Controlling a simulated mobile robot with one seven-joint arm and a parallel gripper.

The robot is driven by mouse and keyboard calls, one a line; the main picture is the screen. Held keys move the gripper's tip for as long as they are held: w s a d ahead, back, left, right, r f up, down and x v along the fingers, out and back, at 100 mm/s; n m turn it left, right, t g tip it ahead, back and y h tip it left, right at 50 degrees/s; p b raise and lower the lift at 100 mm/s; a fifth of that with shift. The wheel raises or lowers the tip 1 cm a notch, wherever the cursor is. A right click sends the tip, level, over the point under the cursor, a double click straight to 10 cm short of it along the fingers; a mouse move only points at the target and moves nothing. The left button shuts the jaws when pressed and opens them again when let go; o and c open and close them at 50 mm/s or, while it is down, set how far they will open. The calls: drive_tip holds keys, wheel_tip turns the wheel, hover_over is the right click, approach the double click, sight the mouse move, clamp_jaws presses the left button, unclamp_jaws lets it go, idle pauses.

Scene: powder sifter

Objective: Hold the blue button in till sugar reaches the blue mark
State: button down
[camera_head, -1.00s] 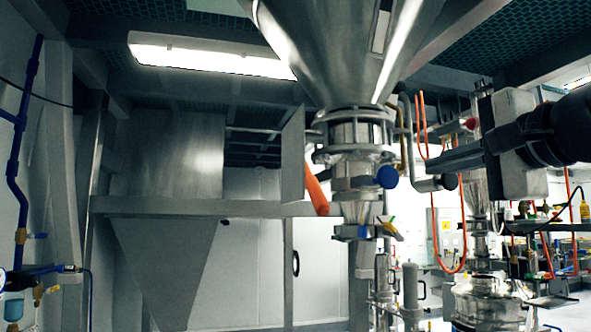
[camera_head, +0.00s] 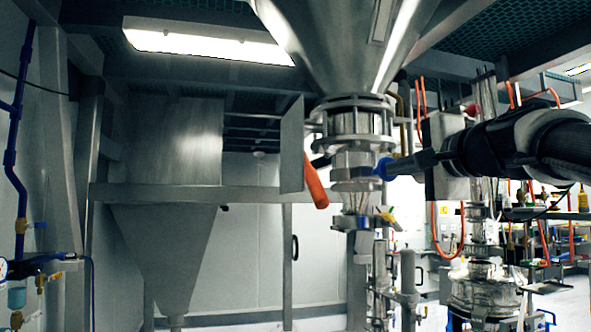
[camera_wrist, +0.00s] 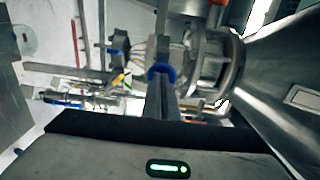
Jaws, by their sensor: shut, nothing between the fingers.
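The blue button (camera_head: 382,168) is on the right side of the steel valve body under the large hopper (camera_head: 345,40). My gripper (camera_head: 393,166) is shut and empty, with its fingertips at the button from the right, seemingly touching it. In the wrist view, my closed fingers (camera_wrist: 161,90) end at the blue button (camera_wrist: 160,71), whose blue edge shows around the tips. How far the button is pressed in is hidden. I cannot make out any sugar or the blue mark.
An orange handle (camera_head: 315,183) sticks out left of the valve. A steel frame beam (camera_head: 250,199) runs behind. Shelves and lab equipment (camera_head: 480,280) stand at the right.

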sight(383, 170)
drive_tip(key=shift+w, duration=0.1)
drive_tip(key=shift+w+a+r, duration=0.1)
drive_tip(key=shift+w+a, duration=0.05)
drive_tip(key=shift+w, duration=0.45)
drive_tip(key=shift+w+a, duration=0.1)
drive_tip(key=shift+w, duration=0.45)
drive_tip(key=shift+a, duration=0.1)
idle(6.7)
